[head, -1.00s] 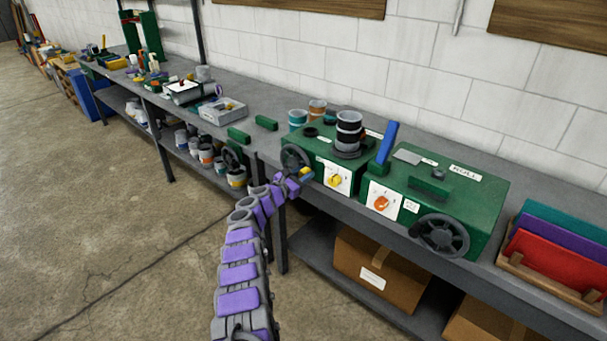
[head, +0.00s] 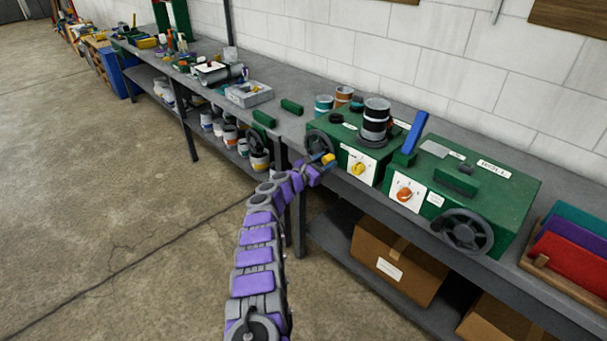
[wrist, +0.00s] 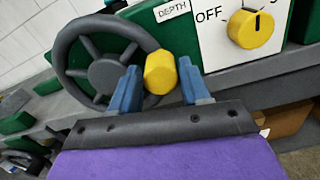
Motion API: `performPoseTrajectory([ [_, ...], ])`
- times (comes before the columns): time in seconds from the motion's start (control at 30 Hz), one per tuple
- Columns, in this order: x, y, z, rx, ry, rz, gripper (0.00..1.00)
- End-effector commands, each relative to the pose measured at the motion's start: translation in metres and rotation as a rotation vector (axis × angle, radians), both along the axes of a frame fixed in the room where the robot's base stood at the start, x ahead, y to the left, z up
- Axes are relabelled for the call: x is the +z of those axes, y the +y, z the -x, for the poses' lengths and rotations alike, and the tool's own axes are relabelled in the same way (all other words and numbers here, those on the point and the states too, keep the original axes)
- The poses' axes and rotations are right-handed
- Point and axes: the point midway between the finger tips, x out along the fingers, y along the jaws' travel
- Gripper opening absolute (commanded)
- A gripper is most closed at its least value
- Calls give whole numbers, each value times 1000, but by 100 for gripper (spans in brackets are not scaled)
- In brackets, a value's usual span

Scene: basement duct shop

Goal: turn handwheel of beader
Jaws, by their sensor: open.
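The left green machine (head: 352,130) has a dark spoked handwheel (head: 318,143) on its left end, with a yellow handle knob (head: 328,158) at the rim. In the wrist view the handwheel (wrist: 108,74) fills the upper left, and the yellow knob (wrist: 160,70) lies between the two blue fingers. My gripper (wrist: 160,84) is open, with one finger on each side of the knob. I cannot tell whether either finger touches it. In the head view my gripper (head: 317,172) is at the front of this wheel. A yellow dial (wrist: 250,29) marked OFF sits on the white panel.
A second green machine (head: 500,190), with an orange dial and its own dark handwheel (head: 466,231), stands to the right. A blue lever (head: 415,132) rises between the machines. Cardboard boxes (head: 397,262) sit on the lower shelf. The floor at left is clear.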

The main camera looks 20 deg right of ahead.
Motion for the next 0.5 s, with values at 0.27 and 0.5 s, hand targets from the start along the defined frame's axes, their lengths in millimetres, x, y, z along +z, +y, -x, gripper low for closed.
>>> performPoseTrajectory([
  [0.27, 0, 38, 14, 2, 2, -1, 46],
  [0.5, 1, 75, 28, 7, 3, -1, 46],
])
